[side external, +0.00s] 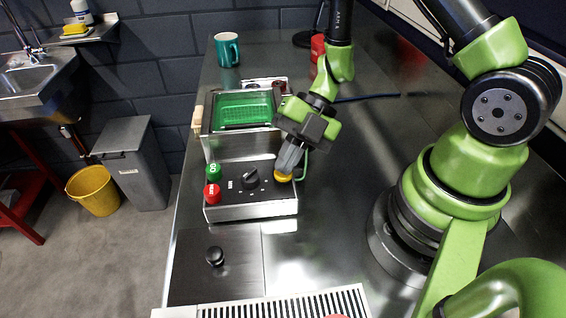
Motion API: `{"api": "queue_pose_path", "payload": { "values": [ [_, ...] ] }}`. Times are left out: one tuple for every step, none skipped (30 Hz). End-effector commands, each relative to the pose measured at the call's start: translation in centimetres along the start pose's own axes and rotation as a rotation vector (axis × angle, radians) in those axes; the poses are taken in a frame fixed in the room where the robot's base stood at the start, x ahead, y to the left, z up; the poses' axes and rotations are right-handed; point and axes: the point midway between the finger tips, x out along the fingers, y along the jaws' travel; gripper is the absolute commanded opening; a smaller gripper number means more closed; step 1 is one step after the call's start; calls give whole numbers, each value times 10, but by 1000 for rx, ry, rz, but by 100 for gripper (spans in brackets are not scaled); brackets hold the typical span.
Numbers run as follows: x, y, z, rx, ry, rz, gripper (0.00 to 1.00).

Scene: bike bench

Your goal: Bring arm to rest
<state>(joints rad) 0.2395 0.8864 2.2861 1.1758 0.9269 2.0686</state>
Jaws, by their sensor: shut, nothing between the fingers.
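My gripper (287,169) is at the end of my green and black arm, pointing down over the right part of a control box (252,211). Its fingers are shut with nothing between them. The fingertips are right at a yellow button (283,178) on the box; I cannot tell whether they touch it. The box also carries a black knob (251,178), a green button (214,170) and a red button (212,191) on its left side.
A metal tank (206,142) with a green basket (243,108) stands behind the box. A teal mug (227,49) and a red item (317,46) are farther back. A lidded panel (215,280) and slotted grate (300,305) lie in front.

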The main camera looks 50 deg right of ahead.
Motion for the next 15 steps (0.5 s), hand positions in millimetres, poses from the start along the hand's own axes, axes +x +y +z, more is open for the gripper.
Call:
{"api": "queue_pose_path", "payload": {
  "values": [
    [0,0,0,0,0,-2,0],
    [0,0,0,0,0,-2,0],
    [0,0,0,0,0,-2,0],
    [0,0,0,0,0,-2,0],
    [0,-1,0,0,0,-2,0],
    [1,-1,1,0,0,-2,0],
    [2,-1,1,0,0,-2,0],
    [2,-2,1,1,0,-2,0],
    [3,-3,2,1,1,-2,0],
    [4,-4,3,2,1,-3,0],
    [5,-4,3,2,1,-3,0],
    [6,-5,4,1,1,-3,0],
    [6,-5,4,0,0,-4,0],
    [7,-6,5,0,0,-4,0],
    [7,-6,5,0,-1,-4,0]
  ]
}}
